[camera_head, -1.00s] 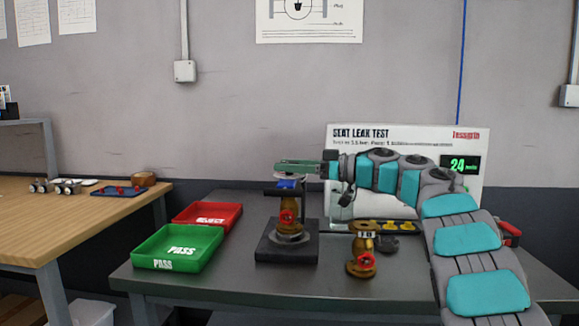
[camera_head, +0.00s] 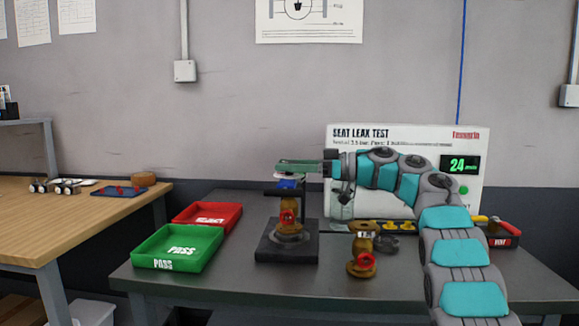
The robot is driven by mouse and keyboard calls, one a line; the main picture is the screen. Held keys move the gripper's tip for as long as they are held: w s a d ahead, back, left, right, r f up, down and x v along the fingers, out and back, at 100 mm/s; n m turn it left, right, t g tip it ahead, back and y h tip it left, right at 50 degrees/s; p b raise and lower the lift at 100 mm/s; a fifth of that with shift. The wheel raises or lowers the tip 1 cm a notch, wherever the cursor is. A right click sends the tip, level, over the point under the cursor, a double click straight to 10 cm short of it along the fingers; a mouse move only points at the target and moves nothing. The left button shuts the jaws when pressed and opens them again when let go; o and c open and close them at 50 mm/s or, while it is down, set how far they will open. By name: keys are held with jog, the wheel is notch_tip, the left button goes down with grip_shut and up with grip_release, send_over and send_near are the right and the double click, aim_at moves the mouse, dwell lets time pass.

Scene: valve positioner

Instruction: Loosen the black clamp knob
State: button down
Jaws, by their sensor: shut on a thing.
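The clamp stand (camera_head: 286,250) is a dark base with an upright frame, holding a brass valve (camera_head: 289,226) with a red part on its front. My gripper (camera_head: 284,167) reaches in from the right, level, over the top of the stand. It is shut at the clamp's top, where the black clamp knob sits; the knob itself is mostly hidden by the fingers. A blue piece (camera_head: 287,184) shows just below the fingers.
A second brass valve (camera_head: 361,250) with a red part stands right of the stand. A green PASS tray (camera_head: 178,262) and a red REJECT tray (camera_head: 207,229) lie left. Behind my arm is the SEAT LEAK TEST panel (camera_head: 400,134) reading 24. A wooden bench (camera_head: 60,225) is at far left.

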jog(key=shift+c, duration=1.4)
grip_release()
jog(key=shift+d, duration=0.1)
jog(key=d, duration=0.7)
jog(key=shift+s+d, duration=0.25)
